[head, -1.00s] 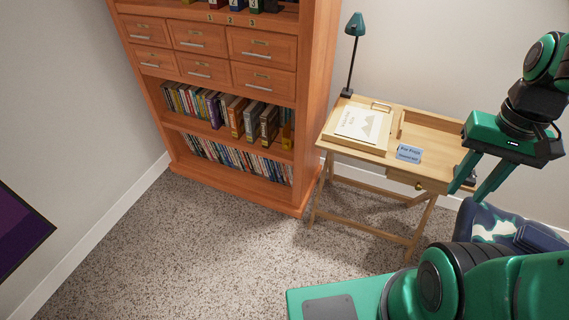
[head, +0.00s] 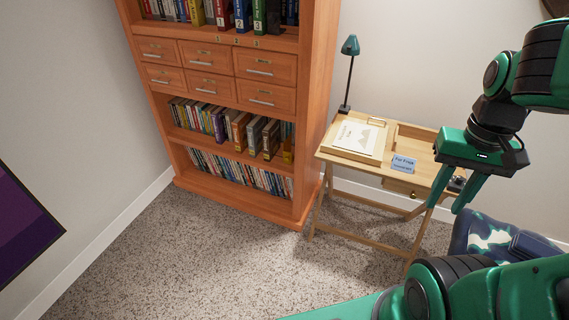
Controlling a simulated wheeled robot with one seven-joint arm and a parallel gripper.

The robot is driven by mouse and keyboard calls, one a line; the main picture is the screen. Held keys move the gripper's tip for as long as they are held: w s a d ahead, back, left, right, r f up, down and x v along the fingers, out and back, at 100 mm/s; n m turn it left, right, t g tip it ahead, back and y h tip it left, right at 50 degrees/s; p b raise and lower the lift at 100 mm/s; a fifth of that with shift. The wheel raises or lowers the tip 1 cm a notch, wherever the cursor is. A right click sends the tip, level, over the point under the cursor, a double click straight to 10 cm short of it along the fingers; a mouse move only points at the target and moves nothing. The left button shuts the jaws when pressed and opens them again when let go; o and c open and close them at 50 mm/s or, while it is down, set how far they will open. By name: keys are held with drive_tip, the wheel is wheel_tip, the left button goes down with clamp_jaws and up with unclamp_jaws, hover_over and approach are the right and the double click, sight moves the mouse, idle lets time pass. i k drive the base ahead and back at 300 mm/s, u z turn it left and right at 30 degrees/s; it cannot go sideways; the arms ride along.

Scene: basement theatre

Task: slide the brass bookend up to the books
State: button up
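A brass-yellow piece, which looks like the bookend (head: 288,150), stands at the right end of the bookcase's upper open shelf, close to the right side wall. The books (head: 219,124) stand in a row to its left on the same shelf. The nearest thick books stick out towards the front, and a narrow dark gap seems to lie between them and the bookend. My gripper (head: 444,209) is open and empty, fingers pointing down, in front of the desk's right end. It is well to the right of the bookend and apart from it.
The wooden desk (head: 419,150) stands right of the bookcase (head: 313,120), with a lamp (head: 349,60), framed sheet (head: 357,137) and blue card (head: 403,164). A camouflage-patterned object (head: 490,236) lies below my gripper. The carpet (head: 200,260) before the bookcase is clear.

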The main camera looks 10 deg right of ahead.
sight(289, 158)
drive_tip(key=i, duration=1)
